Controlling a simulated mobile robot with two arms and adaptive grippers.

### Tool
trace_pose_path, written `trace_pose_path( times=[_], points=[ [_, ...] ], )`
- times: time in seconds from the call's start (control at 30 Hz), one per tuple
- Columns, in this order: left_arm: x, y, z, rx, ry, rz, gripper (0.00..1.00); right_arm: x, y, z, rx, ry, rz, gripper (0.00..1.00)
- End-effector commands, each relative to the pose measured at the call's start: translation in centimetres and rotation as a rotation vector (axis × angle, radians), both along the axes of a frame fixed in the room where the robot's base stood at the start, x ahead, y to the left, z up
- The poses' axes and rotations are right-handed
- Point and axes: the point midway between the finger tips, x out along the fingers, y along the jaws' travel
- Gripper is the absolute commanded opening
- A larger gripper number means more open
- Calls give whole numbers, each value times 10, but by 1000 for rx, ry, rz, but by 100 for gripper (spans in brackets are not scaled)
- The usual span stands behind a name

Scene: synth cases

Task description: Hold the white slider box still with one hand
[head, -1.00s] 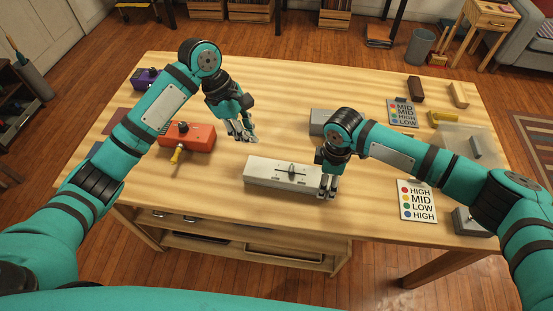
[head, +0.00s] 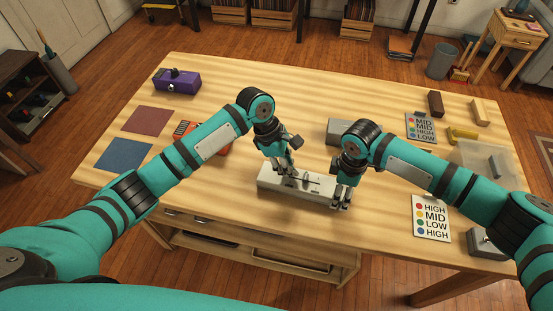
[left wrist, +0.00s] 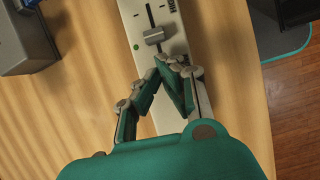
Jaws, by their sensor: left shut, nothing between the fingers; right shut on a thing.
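The white slider box (head: 300,196) lies flat near the table's front middle. Its long side runs left to right, and its slot and grey knob (left wrist: 153,35) face up. My right gripper (head: 342,199) is shut on the box's right end. My left gripper (head: 289,171) is shut and empty over the left part of the box top. In the left wrist view its fingertips (left wrist: 180,66) are beside the knob with a small gap. I cannot tell whether they touch the box top.
A grey box (head: 345,129) stands behind the slider box. An orange box (head: 184,130) is partly hidden by my left arm. A purple box (head: 177,82) is at the back left. A card with coloured dots (head: 431,217) lies to the right. Bare table lies behind my left gripper.

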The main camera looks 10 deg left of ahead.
Motion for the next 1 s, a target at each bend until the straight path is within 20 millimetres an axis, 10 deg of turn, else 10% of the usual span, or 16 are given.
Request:
trace_pose_path(
  times=[1.0],
  points=[
    [-3, -50, 1, -2, 0, 0, 0, 0, 1, 0, 2, -1, 1, 27]
  ],
)
